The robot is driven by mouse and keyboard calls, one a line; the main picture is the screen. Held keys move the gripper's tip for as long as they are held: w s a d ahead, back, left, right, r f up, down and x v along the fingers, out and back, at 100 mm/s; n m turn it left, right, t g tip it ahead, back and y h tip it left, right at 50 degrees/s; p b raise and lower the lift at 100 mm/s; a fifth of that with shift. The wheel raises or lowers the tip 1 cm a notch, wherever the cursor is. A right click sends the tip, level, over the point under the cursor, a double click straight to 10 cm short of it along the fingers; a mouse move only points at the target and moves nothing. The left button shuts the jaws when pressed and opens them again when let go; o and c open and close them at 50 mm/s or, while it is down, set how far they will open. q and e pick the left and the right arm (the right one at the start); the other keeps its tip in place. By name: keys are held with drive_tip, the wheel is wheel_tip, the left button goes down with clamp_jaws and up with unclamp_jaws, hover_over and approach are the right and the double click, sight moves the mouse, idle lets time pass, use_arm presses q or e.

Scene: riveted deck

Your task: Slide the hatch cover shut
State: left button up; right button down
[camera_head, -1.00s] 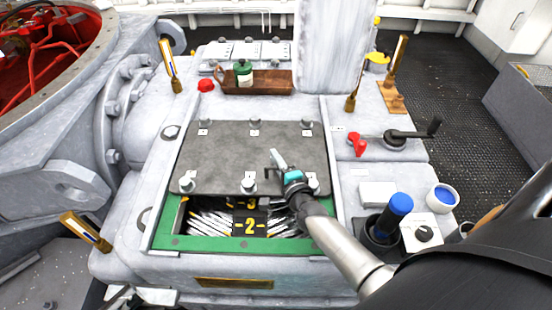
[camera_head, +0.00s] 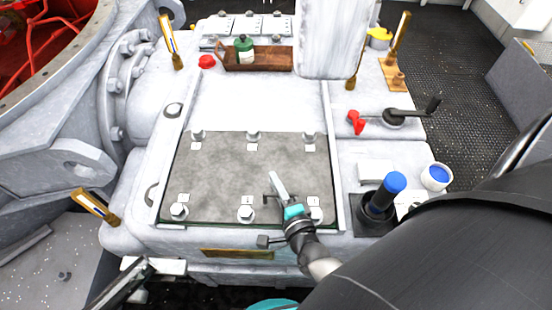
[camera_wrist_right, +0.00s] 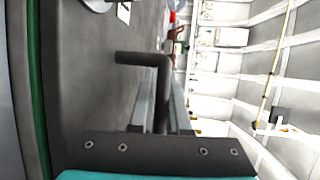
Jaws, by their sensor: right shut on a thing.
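The hatch cover (camera_head: 225,180) is a flat dark-grey plate with bolt heads and white labels. It lies between two pale side rails on the white hatch housing (camera_head: 260,105). It covers the opening, and no gap or inside shows in front of it; only a thin green edge shows along its front. My right gripper (camera_head: 282,196) is at the cover's front right, shut on its handle. In the right wrist view the handle is a dark bent bar (camera_wrist_right: 150,60) above the grey plate, running down to the gripper. My left gripper does not show clearly.
A wooden tray (camera_head: 275,60) with a green bottle stands behind the cover. At the right are a red-ended crank (camera_head: 392,118), a blue-topped lever (camera_head: 385,195) and a blue-and-white cup (camera_head: 436,177). Brass posts stand around the housing.

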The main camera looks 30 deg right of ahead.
drive_tip(key=shift+s+a+r, duration=0.1)
drive_tip(key=shift+s+a, duration=0.15)
drive_tip(key=shift+s, duration=0.05)
drive_tip(key=shift+s, duration=0.1)
drive_tip(key=c, duration=1.3)
unclamp_jaws()
drive_tip(key=shift+a, duration=0.1)
drive_tip(key=shift+o, duration=0.7)
drive_tip(key=shift+s, duration=0.15)
drive_tip(key=p+v, duration=0.1)
drive_tip(key=v, duration=1.4)
drive_tip(key=shift+s, duration=0.15)
